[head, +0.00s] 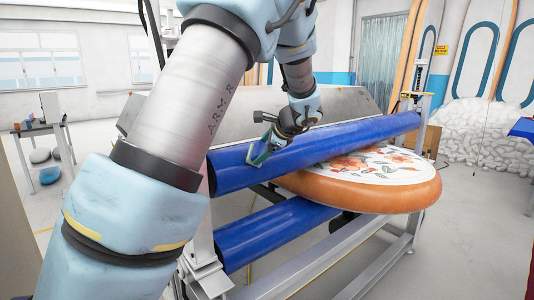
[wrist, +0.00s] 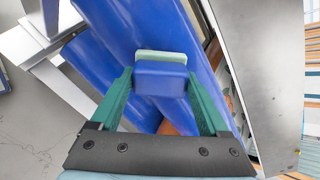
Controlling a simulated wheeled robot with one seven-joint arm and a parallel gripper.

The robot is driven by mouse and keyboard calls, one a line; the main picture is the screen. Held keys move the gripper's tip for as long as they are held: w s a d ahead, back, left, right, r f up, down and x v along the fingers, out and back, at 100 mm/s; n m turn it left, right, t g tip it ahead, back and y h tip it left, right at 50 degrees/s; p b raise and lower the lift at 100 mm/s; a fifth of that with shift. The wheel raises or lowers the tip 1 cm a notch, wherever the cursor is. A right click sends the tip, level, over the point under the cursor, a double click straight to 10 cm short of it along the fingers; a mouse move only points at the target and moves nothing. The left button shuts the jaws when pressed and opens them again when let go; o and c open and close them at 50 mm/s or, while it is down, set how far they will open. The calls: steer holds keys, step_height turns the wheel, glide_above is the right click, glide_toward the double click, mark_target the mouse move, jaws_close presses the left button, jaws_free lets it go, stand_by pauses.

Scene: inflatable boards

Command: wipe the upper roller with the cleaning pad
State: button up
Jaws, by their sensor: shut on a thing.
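The upper roller (head: 350,138) is a long blue cylinder running across the frame in the head view; it also fills the upper middle of the wrist view (wrist: 110,30). My gripper (head: 260,155) is over its left part. In the wrist view my gripper's green fingers (wrist: 160,76) are shut on the cleaning pad (wrist: 160,57), a blue block with a pale green layer on its far side. The pale layer faces the roller. The pad is at or very close to the roller surface; I cannot tell whether it touches. In the head view the pad is mostly hidden by my gripper.
A lower blue roller (head: 270,232) lies below. A round inflatable board (head: 400,195) with an orange side and patterned top sits between the rollers. A grey metal frame (head: 375,265) holds the rollers. A sloping grey panel (head: 345,103) stands behind.

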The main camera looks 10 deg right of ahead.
steer(key=shift+s+a+b, duration=0.4)
steer(key=shift+a+b, duration=0.05)
steer(key=shift+a, duration=0.35)
steer(key=shift+s+a+b, duration=0.4)
steer(key=shift+a+b, duration=0.05)
steer(key=shift+a, duration=0.35)
steer(key=shift+p+v, duration=1.1)
steer(key=shift+v, duration=1.95)
steer(key=shift+r, duration=0.1)
steer(key=p+v, duration=0.1)
steer(key=v, duration=0.1)
steer(key=shift+s+d+r, duration=0.15)
steer(key=shift+s+r, duration=0.05)
steer(key=shift+s, duration=0.1)
